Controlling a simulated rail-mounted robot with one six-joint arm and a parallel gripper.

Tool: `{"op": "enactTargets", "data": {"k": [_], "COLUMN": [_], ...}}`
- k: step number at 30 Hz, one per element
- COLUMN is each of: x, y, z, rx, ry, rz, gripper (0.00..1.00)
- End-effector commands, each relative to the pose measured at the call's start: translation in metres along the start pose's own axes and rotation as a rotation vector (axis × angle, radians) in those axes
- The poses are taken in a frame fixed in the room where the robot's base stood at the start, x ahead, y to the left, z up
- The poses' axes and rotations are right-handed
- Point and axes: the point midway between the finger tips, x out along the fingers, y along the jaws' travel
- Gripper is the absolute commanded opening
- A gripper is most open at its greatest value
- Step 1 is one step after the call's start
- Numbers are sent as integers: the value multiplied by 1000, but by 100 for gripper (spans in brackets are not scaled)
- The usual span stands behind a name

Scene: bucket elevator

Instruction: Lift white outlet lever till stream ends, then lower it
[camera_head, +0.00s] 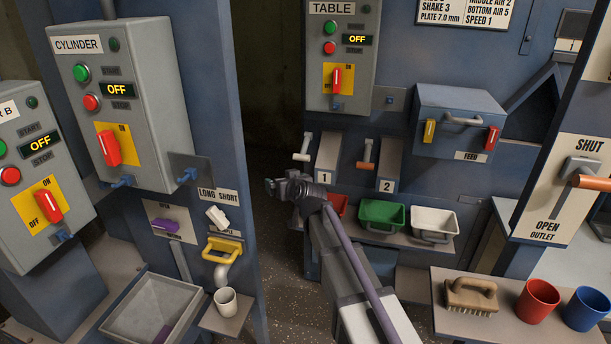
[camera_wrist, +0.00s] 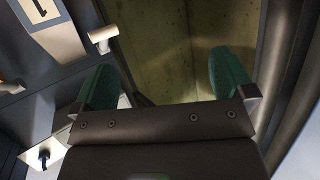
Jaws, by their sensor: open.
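A white-handled lever (camera_head: 303,150) sticks out beside the spout marked 1, left of a lever with an orange-brown handle (camera_head: 366,160) at the spout marked 2. In the wrist view the white handle (camera_wrist: 103,38) shows at upper left, outside my left finger. My gripper (camera_head: 272,186) is low and left of spout 1. Its green fingers (camera_wrist: 165,66) are spread and empty, apart from the white lever. A second white lever (camera_head: 218,217) sits at the sample panel. No stream can be made out.
Red, green (camera_head: 382,216) and white (camera_head: 434,222) bins stand on a shelf below the spouts. A panel marked OUTLET (camera_head: 560,190) has an orange handle at right. A dark gap opens behind my gripper.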

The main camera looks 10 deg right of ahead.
Motion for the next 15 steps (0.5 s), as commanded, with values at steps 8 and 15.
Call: {"op": "enactTargets", "data": {"k": [8, 15], "x": [134, 137], "y": [60, 83], "z": [24, 24], "rx": [54, 95], "ry": [651, 785], "rz": [399, 611], "gripper": [100, 100]}}
